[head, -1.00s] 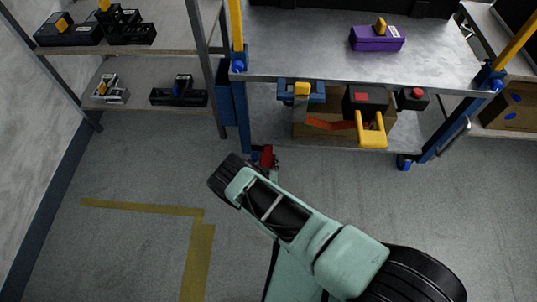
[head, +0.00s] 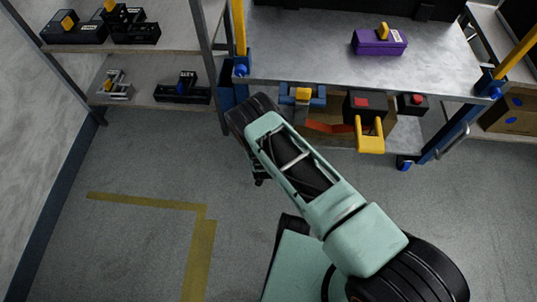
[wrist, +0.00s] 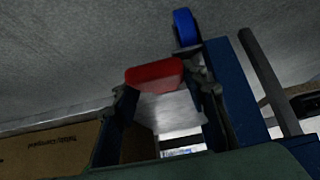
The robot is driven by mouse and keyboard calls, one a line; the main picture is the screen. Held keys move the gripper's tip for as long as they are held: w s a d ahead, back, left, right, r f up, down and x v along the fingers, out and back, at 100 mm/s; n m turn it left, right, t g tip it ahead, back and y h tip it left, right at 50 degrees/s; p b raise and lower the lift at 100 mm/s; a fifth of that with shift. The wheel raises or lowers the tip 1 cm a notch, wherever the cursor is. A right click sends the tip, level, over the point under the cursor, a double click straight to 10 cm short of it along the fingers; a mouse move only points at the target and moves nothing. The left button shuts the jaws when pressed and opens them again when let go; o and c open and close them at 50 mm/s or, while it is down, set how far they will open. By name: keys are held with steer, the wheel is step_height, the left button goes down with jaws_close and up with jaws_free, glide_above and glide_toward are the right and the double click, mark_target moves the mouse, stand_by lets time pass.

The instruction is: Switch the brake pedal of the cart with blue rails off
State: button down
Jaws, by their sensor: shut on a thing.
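The cart (head: 340,75) has blue corner posts, yellow uprights and blue casters, and stands at the top centre of the head view. In the wrist view its red brake pedal (wrist: 155,73) is close in front, near a blue caster (wrist: 186,27) and a blue post (wrist: 225,90). My gripper (wrist: 162,84) has its fingers on both sides of the red pedal and is shut on it. The pedal's tilt is hard to judge. In the head view my arm hides the pedal, and only a bit of my gripper (head: 259,179) shows below the arm.
On the cart top is a purple box (head: 379,42) with a yellow lever. A shelf (head: 165,45) with several devices stands left. Open floor (head: 140,250) with yellow tape lies in front.

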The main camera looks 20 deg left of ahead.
steer(key=c, duration=1.2)
jaws_free()
steer(key=shift+o, duration=0.2)
steer(key=v, duration=1.2)
steer(key=shift+w, duration=0.1)
